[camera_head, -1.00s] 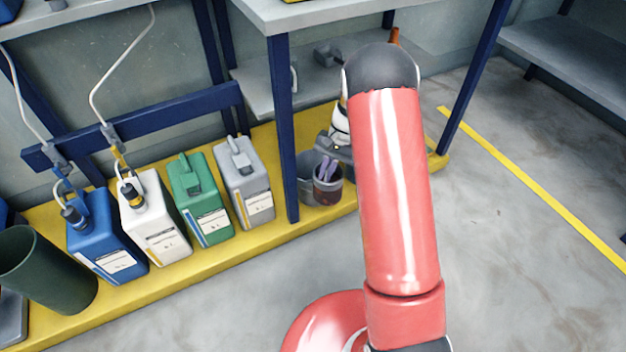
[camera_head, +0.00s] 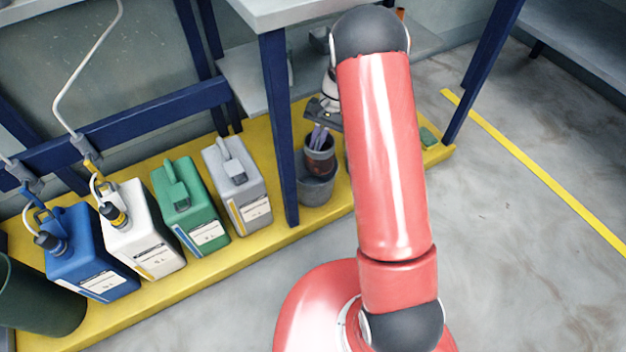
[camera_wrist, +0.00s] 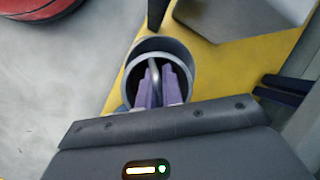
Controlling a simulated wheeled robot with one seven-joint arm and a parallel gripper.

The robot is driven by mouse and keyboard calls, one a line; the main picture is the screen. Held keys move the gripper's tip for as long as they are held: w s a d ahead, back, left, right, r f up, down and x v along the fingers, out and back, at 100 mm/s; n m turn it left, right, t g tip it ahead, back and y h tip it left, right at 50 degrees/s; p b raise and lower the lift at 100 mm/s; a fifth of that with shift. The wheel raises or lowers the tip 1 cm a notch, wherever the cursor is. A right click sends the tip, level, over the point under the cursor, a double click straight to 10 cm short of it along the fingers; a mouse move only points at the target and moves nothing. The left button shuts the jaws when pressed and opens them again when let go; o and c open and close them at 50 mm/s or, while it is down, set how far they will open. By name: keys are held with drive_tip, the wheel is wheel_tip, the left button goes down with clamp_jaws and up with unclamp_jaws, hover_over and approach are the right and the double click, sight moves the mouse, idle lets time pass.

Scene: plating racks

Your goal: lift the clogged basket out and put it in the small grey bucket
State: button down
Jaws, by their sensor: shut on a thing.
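My gripper (camera_head: 318,138) has purple fingers and is shut on the basket (camera_head: 320,160), a dark reddish-brown cup with a grey rim. In the wrist view my gripper (camera_wrist: 160,88) closes on a thin bar across the basket's mouth (camera_wrist: 160,44). The small grey bucket (camera_head: 317,193) stands on the yellow platform beside the blue table leg. In the head view the basket overlaps the bucket's upper part. I cannot tell whether the basket's bottom is above, behind or inside the bucket.
Grey (camera_head: 237,185), green (camera_head: 190,205), white (camera_head: 142,230) and blue (camera_head: 92,250) jugs line the yellow platform (camera_head: 205,262) to the left. A blue table leg (camera_head: 280,130) stands close to the bucket. A small green thing (camera_head: 428,137) lies right. The grey floor in front is open.

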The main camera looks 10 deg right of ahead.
drive_tip(key=shift+f+b, duration=1.45)
drive_tip(key=shift+f, duration=0.95)
drive_tip(key=c, duration=1.5)
unclamp_jaws()
drive_tip(key=p+v, duration=0.1)
drive_tip(key=v, duration=0.6)
drive_tip(key=shift+d+r, duration=0.15)
drive_tip(key=shift+r, duration=0.25)
